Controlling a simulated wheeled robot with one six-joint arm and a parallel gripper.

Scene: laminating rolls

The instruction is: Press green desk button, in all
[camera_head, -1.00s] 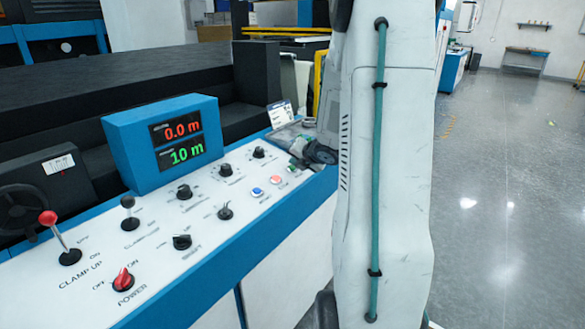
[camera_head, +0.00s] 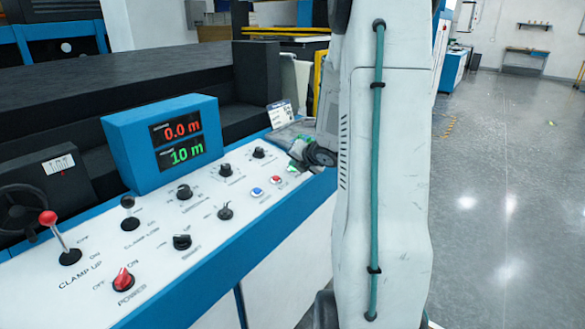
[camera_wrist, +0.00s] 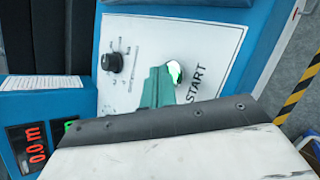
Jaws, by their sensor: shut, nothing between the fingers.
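The green button (camera_wrist: 175,72) shows in the wrist view as a bright green, glowing spot beside the word START on the white panel. My gripper (camera_wrist: 160,82) has its teal fingers together and empty. The fingertips overlap the button's left side in the picture; contact is hard to tell. In the head view my gripper (camera_head: 298,153) is low over the far right end of the control desk (camera_head: 225,265). A small green patch shows by the fingertips there, and the button is mostly hidden.
A blue button (camera_head: 257,192) and a red button (camera_head: 275,180) sit close to my gripper. Several black knobs, a red power switch (camera_head: 123,279) and a red-topped lever (camera_head: 58,235) are on the panel. The display box (camera_head: 160,140) reads 0.0 m and 10 m. Floor on the right is clear.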

